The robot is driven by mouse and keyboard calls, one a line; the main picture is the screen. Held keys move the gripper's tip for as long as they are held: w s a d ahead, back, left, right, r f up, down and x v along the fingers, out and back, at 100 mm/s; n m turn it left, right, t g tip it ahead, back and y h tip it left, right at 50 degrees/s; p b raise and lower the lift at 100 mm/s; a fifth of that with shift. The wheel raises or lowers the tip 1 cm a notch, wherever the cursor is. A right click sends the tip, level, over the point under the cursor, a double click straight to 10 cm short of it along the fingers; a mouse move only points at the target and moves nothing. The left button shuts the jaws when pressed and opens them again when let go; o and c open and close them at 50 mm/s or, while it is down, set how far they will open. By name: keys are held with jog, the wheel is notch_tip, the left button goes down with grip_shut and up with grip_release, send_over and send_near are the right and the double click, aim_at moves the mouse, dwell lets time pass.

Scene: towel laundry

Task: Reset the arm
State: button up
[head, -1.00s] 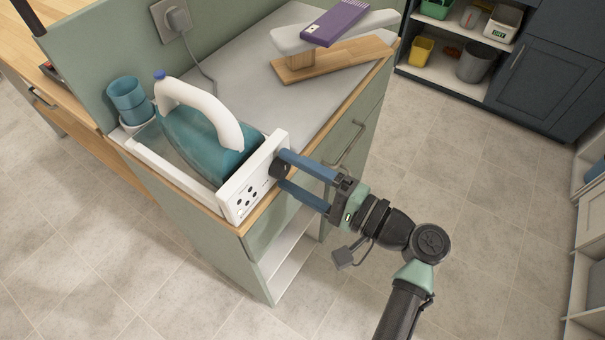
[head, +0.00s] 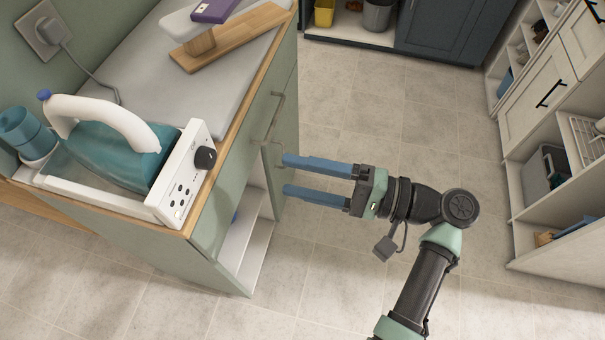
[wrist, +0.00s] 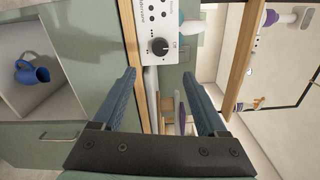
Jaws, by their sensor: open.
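My gripper (head: 286,175) is open and empty in the head view, with its two blue fingers pointing left, clear of the cabinet's front edge. In the wrist view my gripper (wrist: 166,100) shows its fingers spread, with nothing held between them. A white control panel with a black knob (head: 205,158) is on the iron station to the left of the fingertips, apart from them. The knob (wrist: 160,46) also shows in the wrist view beyond the fingers. A teal iron with a white handle (head: 110,150) stands on the station.
The green cabinet (head: 228,196) with handles and an open shelf is just left of my gripper. An ironing board with a purple item (head: 214,10) stands on its top. White shelving (head: 545,125) is at the right. Open tiled floor lies between. A blue jug (wrist: 32,73) sits in the open shelf.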

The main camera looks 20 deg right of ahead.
dwell(0.6)
jog(key=w+a+r+n+t+h+p, duration=0.1)
jog(key=w+a+r+n+h+p, duration=0.2)
jog(key=w+r+h, duration=0.5)
jog(key=w+a+r+n+t+h+p, duration=0.1)
jog(key=w+r+t+p, duration=0.2)
jog(key=r, duration=0.7)
jog(key=w+a+r+n+t+h+p, duration=0.15)
jog(key=w+r, duration=0.25)
jog(key=r, duration=0.6)
jog(key=s+a+r+n+t+h+p, duration=0.1)
jog(key=s+r+t, duration=0.2)
jog(key=r, duration=0.7)
jog(key=s+a+r+n+t+h+p, duration=0.1)
jog(key=s+a+r+t, duration=0.1)
jog(key=s+r+t, duration=0.2)
jog(key=s+a+r+n+t+h+p, duration=0.1)
jog(key=s+r+t, duration=0.3)
jog(key=r, duration=1.2)
jog(key=s+a+h, duration=0.1)
jog(key=s, duration=0.2)
jog(key=shift+s+r+p, duration=0.35)
jog(key=shift+s+p, duration=0.05)
jog(key=shift+a+n, duration=0.1)
jog(key=shift+n, duration=0.15)
